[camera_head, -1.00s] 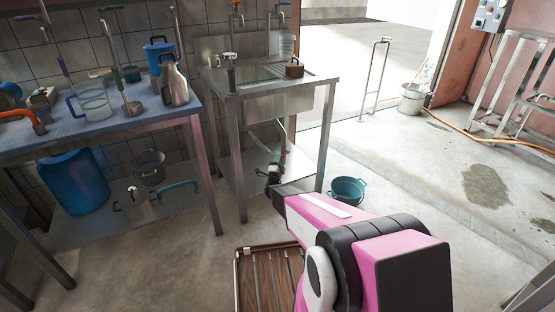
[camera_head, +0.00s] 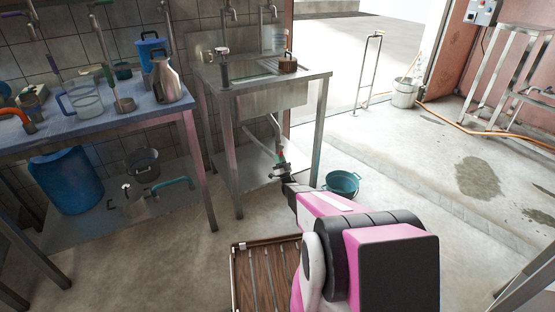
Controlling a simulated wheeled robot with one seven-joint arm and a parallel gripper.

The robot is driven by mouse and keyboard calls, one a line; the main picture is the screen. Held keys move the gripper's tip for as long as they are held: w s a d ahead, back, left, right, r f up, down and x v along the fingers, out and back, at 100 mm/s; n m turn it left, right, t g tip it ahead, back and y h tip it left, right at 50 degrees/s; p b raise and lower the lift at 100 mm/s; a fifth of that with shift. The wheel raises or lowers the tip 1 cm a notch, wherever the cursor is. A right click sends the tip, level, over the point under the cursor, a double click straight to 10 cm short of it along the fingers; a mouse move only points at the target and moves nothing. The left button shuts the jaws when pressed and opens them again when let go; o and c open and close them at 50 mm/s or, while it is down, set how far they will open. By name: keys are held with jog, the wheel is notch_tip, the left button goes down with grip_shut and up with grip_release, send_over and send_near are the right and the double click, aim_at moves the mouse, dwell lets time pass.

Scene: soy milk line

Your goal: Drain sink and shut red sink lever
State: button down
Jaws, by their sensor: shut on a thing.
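The steel sink (camera_head: 268,98) stands in its metal frame against the tiled wall, upper centre. Its drain pipe (camera_head: 262,143) slopes down to the right beneath the basin. A small red and green fitting (camera_head: 279,153) shows at the pipe's lower end, where the red lever sits. My gripper (camera_head: 281,168) is at this fitting under the sink, shut on the lever. The fingers and lever are dark and small, and my gripper partly hides the lever, so its exact angle cannot be told. Water in the basin cannot be made out clearly.
A teal bucket (camera_head: 342,184) stands on the floor right of my gripper, close to the sink's front right leg (camera_head: 321,130). A wooden slatted crate (camera_head: 238,285) is near my arm. The blue table (camera_head: 60,140) is at left. The floor at right is mostly clear.

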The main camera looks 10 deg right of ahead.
jog(key=n+y, duration=0.2)
jog(key=shift+w+d+f+n+g, duration=0.1)
jog(key=shift+d+n+g, duration=0.15)
jog(key=shift+n+g, duration=0.05)
jog(key=shift+n+y, duration=0.3)
jog(key=shift+y, duration=0.1)
jog(key=c, duration=1)
grip_release()
jog(key=shift+c, duration=0.2)
jog(key=shift+f, duration=0.1)
